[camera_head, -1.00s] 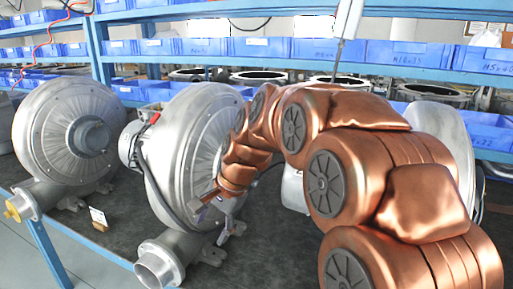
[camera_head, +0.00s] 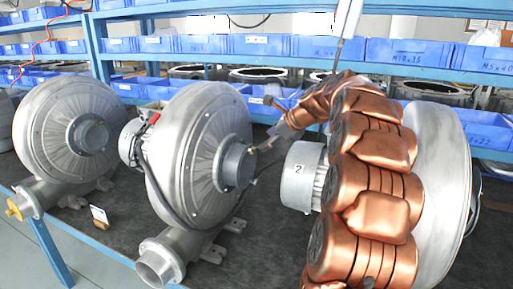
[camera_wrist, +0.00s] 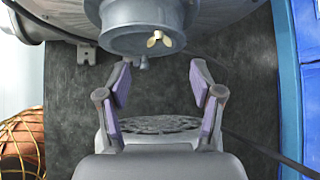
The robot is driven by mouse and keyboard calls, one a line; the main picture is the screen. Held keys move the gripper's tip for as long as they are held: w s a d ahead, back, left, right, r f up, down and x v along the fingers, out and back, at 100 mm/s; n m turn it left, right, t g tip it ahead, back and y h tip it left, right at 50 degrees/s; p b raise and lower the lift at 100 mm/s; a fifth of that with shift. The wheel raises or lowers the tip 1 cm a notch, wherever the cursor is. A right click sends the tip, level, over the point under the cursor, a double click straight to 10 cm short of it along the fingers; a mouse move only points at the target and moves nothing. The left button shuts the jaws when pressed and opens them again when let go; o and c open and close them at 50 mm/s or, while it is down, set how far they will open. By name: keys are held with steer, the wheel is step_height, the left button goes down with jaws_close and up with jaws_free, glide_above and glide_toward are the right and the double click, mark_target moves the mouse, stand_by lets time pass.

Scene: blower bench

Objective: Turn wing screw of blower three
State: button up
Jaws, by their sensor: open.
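The wing screw (camera_wrist: 155,40) is a small brass-coloured piece on the rim of a grey round hub (camera_wrist: 140,22) in the wrist view. My gripper (camera_wrist: 160,78) is open and empty. Its two purple-padded fingers stand apart, below the screw in the picture and not touching it. In the head view my gripper (camera_head: 265,146) is beside the hub (camera_head: 238,163) of the middle blower (camera_head: 190,150). No number shows on this blower. The screw is too small to make out surely there.
A left blower (camera_head: 70,135) with a yellow piece (camera_head: 13,209) on its outlet stands on the dark bench. A right blower (camera_head: 440,180), marked 2 on its motor (camera_head: 299,176), is partly behind my arm. Blue bins (camera_head: 260,46) line the shelves behind.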

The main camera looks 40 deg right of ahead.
mark_target(252, 150)
steer(key=p+x, duration=0.1)
steer(key=x, duration=0.6)
steer(key=shift+f, duration=0.1)
steer(key=c, duration=1.1)
